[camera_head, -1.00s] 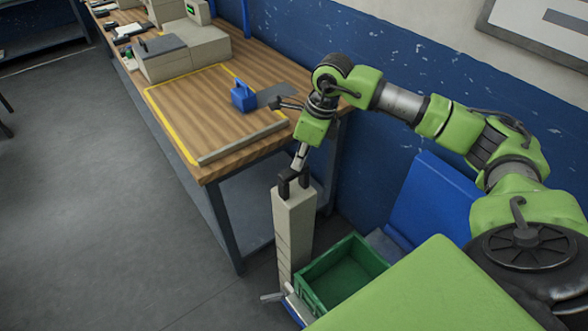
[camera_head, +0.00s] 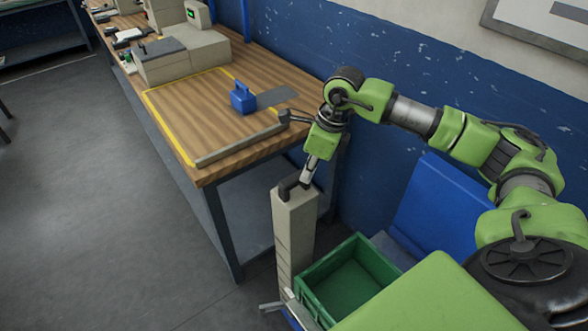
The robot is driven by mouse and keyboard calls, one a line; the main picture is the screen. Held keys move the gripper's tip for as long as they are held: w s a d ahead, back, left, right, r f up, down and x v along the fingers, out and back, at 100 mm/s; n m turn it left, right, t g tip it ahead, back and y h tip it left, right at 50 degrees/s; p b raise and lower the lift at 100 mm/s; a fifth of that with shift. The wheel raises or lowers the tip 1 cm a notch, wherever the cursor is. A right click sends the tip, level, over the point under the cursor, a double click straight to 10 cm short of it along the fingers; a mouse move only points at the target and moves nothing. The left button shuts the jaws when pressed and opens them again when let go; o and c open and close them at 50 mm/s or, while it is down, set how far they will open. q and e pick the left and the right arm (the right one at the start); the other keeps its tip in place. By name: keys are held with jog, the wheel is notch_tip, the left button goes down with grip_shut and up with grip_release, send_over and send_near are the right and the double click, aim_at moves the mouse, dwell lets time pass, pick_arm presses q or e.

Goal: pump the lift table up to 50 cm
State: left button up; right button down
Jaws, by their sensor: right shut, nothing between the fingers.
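A low blue frame edge (camera_head: 299,314), probably the lift table's, shows at the bottom beside a green crate (camera_head: 318,264). A small grey bar (camera_head: 270,307), perhaps its pedal, sticks out to the left. A tall beige post (camera_head: 296,232) stands left of the crate, in front of the workbench. My right gripper (camera_head: 295,187) points down at the top of this post, shut and empty. Dark parts at the post's top overlap the fingers, so I cannot tell whether they touch. Most of the lift table is hidden by the crate and my green body. My left gripper is not in view.
The wooden workbench (camera_head: 217,120) stands close behind the post, with a blue-handled tool (camera_head: 243,97) on it. A blue panel (camera_head: 440,205) stands against the wall right of the crate. The grey floor (camera_head: 100,190) on the left is clear.

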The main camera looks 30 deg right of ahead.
jog(key=shift+s+d+r, duration=0.1)
jog(key=shift+s+d, duration=0.3)
jog(key=shift+s, duration=0.1)
jog(key=shift+w, duration=0.1)
jog(key=shift+r, duration=0.2)
jog(key=v, duration=1.1)
jog(key=shift+r, duration=0.3)
jog(key=shift+d, duration=0.15)
dwell(0.3)
